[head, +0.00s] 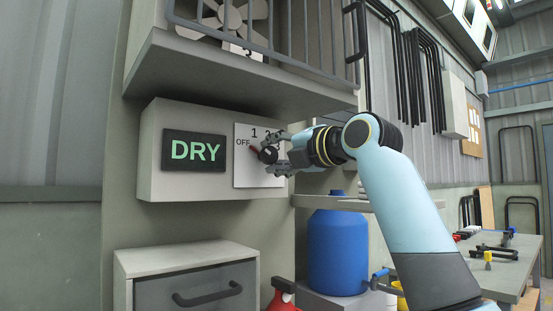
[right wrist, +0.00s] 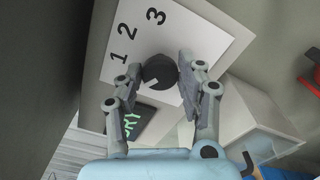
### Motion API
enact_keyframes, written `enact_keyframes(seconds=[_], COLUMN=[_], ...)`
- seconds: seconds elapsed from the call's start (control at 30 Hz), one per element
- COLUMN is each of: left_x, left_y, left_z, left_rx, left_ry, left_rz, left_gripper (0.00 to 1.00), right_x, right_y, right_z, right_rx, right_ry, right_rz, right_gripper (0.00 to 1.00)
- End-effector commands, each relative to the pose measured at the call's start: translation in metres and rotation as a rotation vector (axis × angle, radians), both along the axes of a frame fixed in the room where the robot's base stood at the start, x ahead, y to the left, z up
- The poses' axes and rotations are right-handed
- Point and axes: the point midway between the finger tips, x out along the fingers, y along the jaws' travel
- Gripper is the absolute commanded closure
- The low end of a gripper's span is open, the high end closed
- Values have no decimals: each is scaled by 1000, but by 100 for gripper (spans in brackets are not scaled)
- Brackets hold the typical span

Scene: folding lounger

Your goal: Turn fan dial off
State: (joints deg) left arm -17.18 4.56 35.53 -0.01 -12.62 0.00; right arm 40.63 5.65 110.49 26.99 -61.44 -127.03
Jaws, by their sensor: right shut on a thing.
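The fan dial (head: 268,155) is a dark round knob on a white plate (head: 243,178) marked OFF, 1 and 2, with more marking partly hidden by my gripper. A red mark shows at the knob's left, beside the word OFF. My right gripper (head: 275,154) reaches in from the right with its fingers around the knob. In the right wrist view the dark dial (right wrist: 160,72) sits between the fingertips of the gripper (right wrist: 161,66), which is shut on it. The numbers 1, 2 and 3 are visible there. My left gripper is not in view.
A DRY sign (head: 194,151) is left of the plate on the same box. A caged fan (head: 222,14) is above. A drawer cabinet (head: 186,262) and a blue container (head: 338,252) stand below. A worktable (head: 500,268) with tools is at the right.

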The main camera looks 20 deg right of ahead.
Motion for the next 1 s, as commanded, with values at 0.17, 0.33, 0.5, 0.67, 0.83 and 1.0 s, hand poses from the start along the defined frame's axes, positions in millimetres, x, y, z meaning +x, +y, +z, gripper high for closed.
enact_keyframes(seconds=[0.17,0.33,0.5,0.67,0.83,1.0], left_x=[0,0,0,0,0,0], left_y=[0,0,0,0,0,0], left_z=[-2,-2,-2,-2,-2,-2], left_rx=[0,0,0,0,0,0], left_ry=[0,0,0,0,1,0], left_rz=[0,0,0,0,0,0], left_gripper=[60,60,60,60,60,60], right_x=[0,0,0,0,0,0], right_y=[0,0,0,0,0,0], right_z=[-2,-2,-2,-2,-2,-1], right_rx=[-35,-47,-48,-47,-47,-46], right_ry=[-8,-13,-12,-11,-13,-14], right_rz=[1,1,1,2,1,1], right_gripper=[94,94,94,60,39,39])
